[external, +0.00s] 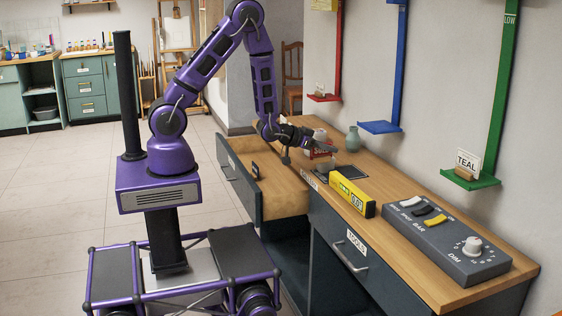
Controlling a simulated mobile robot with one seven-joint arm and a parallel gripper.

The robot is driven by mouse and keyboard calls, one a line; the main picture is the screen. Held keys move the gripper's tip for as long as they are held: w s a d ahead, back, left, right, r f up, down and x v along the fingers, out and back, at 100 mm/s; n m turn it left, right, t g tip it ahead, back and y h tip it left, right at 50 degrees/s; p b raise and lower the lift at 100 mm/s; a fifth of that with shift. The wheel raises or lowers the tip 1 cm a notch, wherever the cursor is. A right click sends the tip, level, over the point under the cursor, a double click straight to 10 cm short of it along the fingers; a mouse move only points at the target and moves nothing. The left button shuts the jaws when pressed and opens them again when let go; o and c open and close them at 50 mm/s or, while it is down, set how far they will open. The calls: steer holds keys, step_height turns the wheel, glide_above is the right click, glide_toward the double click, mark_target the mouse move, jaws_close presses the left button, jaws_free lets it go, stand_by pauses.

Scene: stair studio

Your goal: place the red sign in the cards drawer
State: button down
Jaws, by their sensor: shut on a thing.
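My gripper (328,147) is over the wooden worktop behind the open drawer, with its fingers pointing right. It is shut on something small. A small red thing (317,154) shows at and just below the fingers; it is partly hidden, and I cannot read whether it is the red sign. The open drawer (278,198) is pulled out to the left of the worktop, with a pale wooden inside.
A yellow device (352,196), a grey switch box (430,235) and a green vase (353,138) stand on the worktop. The TOOLS drawer (345,258) is shut. A TEAL sign (467,164) stands on the green wall ledge (470,181); red and blue ledges are further back.

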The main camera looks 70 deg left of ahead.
steer(key=shift+r, duration=0.4)
steer(key=r+m+h, duration=0.1)
steer(key=r, duration=0.2)
steer(key=s+r+m+h, duration=0.1)
steer(key=r, duration=0.2)
steer(key=r+m+h, duration=0.1)
steer(key=r, duration=0.2)
steer(key=shift+s+d+h, duration=0.1)
steer(key=shift+s+h, duration=0.2)
steer(key=shift+s+r+g, duration=0.35)
steer(key=shift+r+g, duration=0.05)
steer(key=shift+r, duration=0.2)
steer(key=w+a+r+n+y+b, duration=0.1)
steer(key=w+a+y, duration=0.1)
steer(key=w+a, duration=0.35)
steer(key=w+a+r+n+y+b, duration=0.1)
steer(key=w+a+n+b, duration=0.1)
steer(key=w, duration=0.6)
steer(key=shift+t+y, duration=0.3)
steer(key=f+b, duration=0.1)
steer(key=f, duration=1.1)
steer(key=f+b, duration=0.1)
steer(key=f, duration=0.5)
steer(key=shift+w+a+f+b, duration=0.1)
steer(key=shift+w+a+b, duration=0.1)
steer(key=shift+a+b, duration=0.15)
steer(key=shift+f, duration=0.15)
steer(key=shift+f, duration=0.1)
steer(key=c, duration=1)
jaws_free()
